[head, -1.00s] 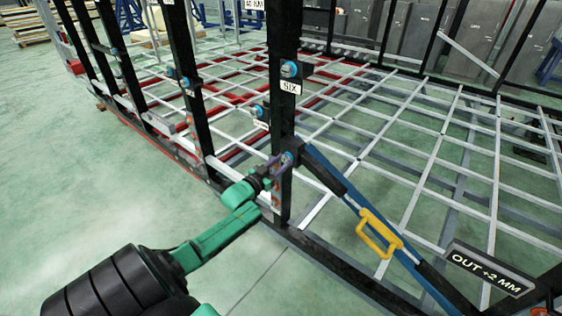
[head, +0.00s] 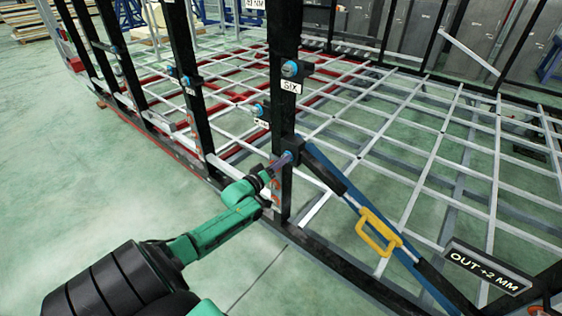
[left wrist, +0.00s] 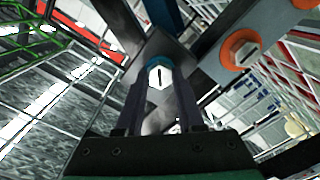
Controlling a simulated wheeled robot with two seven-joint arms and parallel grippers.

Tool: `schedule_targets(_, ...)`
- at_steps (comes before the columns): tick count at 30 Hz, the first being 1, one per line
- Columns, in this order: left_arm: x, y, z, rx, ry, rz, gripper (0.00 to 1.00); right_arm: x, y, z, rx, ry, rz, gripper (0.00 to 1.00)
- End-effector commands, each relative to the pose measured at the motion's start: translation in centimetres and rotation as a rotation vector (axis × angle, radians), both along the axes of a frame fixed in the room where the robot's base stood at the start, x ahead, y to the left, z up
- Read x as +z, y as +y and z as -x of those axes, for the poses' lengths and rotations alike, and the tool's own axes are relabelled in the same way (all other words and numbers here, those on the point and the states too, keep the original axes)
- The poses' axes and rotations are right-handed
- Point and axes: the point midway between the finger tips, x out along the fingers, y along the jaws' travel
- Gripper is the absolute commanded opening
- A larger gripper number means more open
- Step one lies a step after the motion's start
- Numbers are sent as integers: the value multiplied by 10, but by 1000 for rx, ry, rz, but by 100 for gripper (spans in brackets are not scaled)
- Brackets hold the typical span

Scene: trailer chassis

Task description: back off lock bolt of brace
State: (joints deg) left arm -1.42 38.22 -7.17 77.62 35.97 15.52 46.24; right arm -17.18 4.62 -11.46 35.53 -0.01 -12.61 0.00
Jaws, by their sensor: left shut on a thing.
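The brace (head: 325,172) is a blue and black diagonal bar with a yellow handle (head: 378,233). Its upper end meets a black upright post (head: 283,120). My left gripper (head: 285,160) reaches the lock bolt at that upper end. In the left wrist view the lock bolt (left wrist: 158,77) shows a white face with a dark mark and a blue rim. The fingers of my left gripper (left wrist: 160,90) are shut on it from both sides. A sign by the brace's lower end reads "OUT +2 MM" (head: 487,268). My right gripper is out of view.
Other blue bolts (head: 290,69) sit on the posts, one above a "SIX" label (head: 291,87). The grid of grey bars (head: 430,150) fills the right side. The green floor at left is clear.

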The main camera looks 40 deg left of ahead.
Motion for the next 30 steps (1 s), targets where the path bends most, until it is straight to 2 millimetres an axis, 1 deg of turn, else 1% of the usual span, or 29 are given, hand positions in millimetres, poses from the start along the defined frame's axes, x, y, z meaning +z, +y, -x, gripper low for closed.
schedule_targets(1,6,0,-2,-2,-15,21,0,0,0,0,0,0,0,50)
schedule_targets(9,6,0,-2,-3,-16,107,0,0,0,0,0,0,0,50)
schedule_targets(23,6,-1,-2,-3,-16,122,0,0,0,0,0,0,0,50)
schedule_targets(24,6,-1,-2,-4,-15,121,45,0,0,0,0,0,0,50)
schedule_targets(26,6,-1,-2,-4,-15,121,68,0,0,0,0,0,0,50)
schedule_targets(30,4,-1,-1,-3,-10,121,68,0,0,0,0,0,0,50)
